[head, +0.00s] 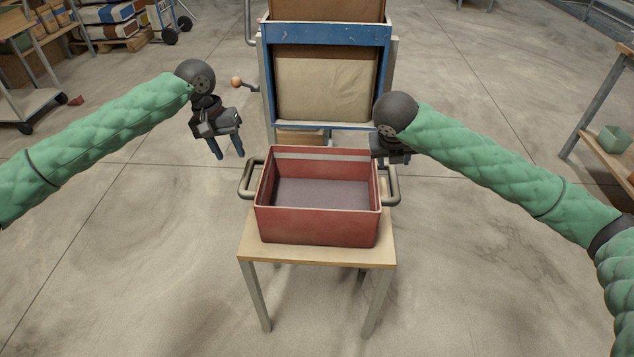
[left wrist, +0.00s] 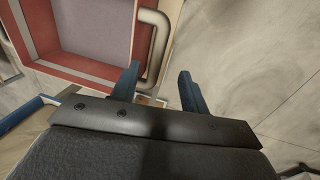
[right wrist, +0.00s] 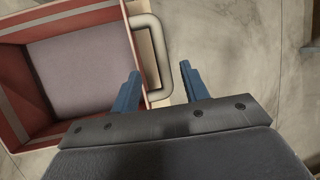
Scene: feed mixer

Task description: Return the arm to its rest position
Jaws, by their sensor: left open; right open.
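My left gripper (head: 229,146) hangs open and empty in the head view, left of the red box (head: 317,226) and apart from its left handle (head: 248,180). In the left wrist view its two blue fingers (left wrist: 162,90) are spread, with that handle (left wrist: 160,45) beyond them. My right gripper (head: 393,158) is mostly hidden behind its own dark wrist in the head view, close to the box's right handle (head: 391,184). The box looks empty.
The box stands on a small wooden table (head: 315,254). The blue-framed feed mixer (head: 325,35) stands just behind it, with an orange-knobbed crank (head: 237,82) on its left. A trolley (head: 30,100) is far left and a bench (head: 606,155) far right. Floor around the table is clear.

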